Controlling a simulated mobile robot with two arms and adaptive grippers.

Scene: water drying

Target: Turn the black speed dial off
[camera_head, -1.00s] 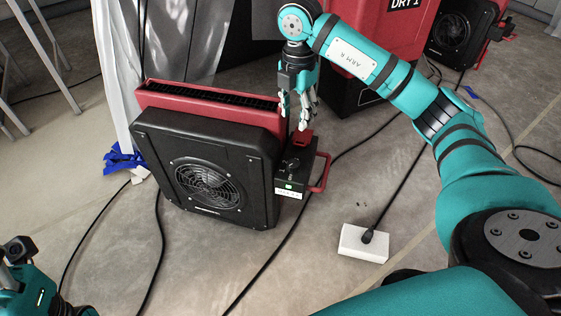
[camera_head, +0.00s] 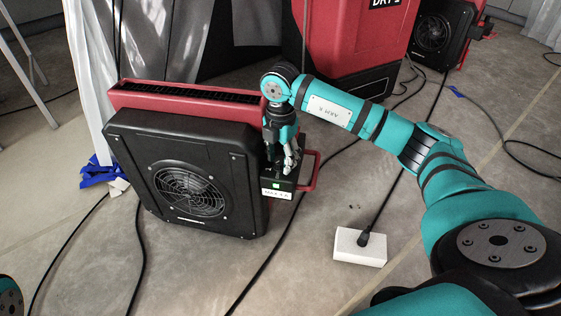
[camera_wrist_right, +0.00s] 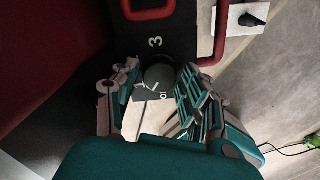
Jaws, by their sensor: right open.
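The black speed dial (camera_wrist_right: 159,75) shows in the right wrist view on a dark control panel (camera_wrist_right: 178,40), with a large "3" and smaller marks around it. My right gripper (camera_wrist_right: 150,98) is open, with one finger on each side of the dial. I cannot tell whether the fingers touch it. In the head view my right gripper (camera_head: 281,160) points down over the control box (camera_head: 280,186) at the side of the red and black fan unit (camera_head: 185,180) and hides the dial. A green light shows on the box. Only a bit of my left arm shows at the lower left.
A red handle (camera_head: 312,170) sticks out beside the control box. A white block (camera_head: 359,248) with a black plug lies on the floor. Black cables cross the floor. A large red machine (camera_head: 355,40) and another fan unit (camera_head: 436,35) stand behind.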

